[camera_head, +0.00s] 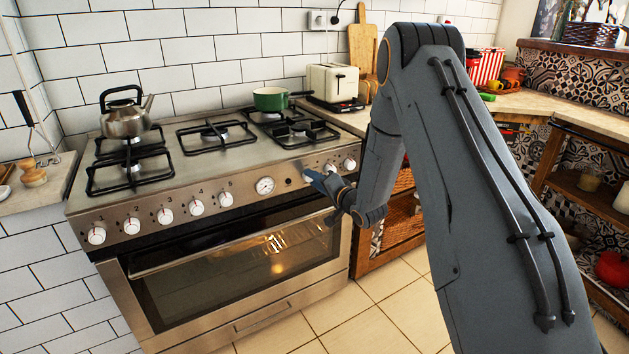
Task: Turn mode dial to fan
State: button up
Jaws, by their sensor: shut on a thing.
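The stove's front panel (180,207) carries a row of white dials. Several numbered dials, such as the one marked 4 (196,207), are left of a round gauge (265,186). Two more dials (329,168) (349,164) are at the panel's right end. My gripper (310,175) reaches in from the right and is shut on a dial between the gauge and those two. The gripper mostly hides that dial, so its pointer and markings cannot be read. I take it for the mode dial.
The oven door (240,265) is shut, with its handle (235,243) just below the panel. A steel kettle (127,115) and a green pan (270,99) stand on the hob. A toaster (333,82) is on the right counter. Tiled floor (370,320) is clear in front.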

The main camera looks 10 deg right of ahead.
jog(key=o, duration=1)
jog(key=shift+o, duration=0.2)
jog(key=f+v, duration=0.1)
jog(key=v, duration=0.6)
jog(key=shift+s+d+r, duration=0.15)
jog(key=shift+s+r, duration=0.2)
jog(key=shift+r, duration=0.15)
jog(key=s+a+r+n+g+h+p, duration=0.1)
jog(key=s+g, duration=0.4)
jog(key=s, duration=0.8)
jog(key=s+a+r+n+g+h+p, duration=0.1)
jog(key=s+r+n+g+h+p, duration=0.2)
jog(key=s, duration=1.1)
jog(key=s+a+r+n+g+h+p, duration=0.1)
jog(key=s+r+n+g, duration=0.3)
jog(key=s, duration=1)
notch_tip(320, 180, up, 2)
jog(key=g+h+p, duration=0.1)
jog(key=g, duration=0.2)
jog(key=shift+a+n+g, duration=0.25)
jog(key=shift+n+g, duration=0.05)
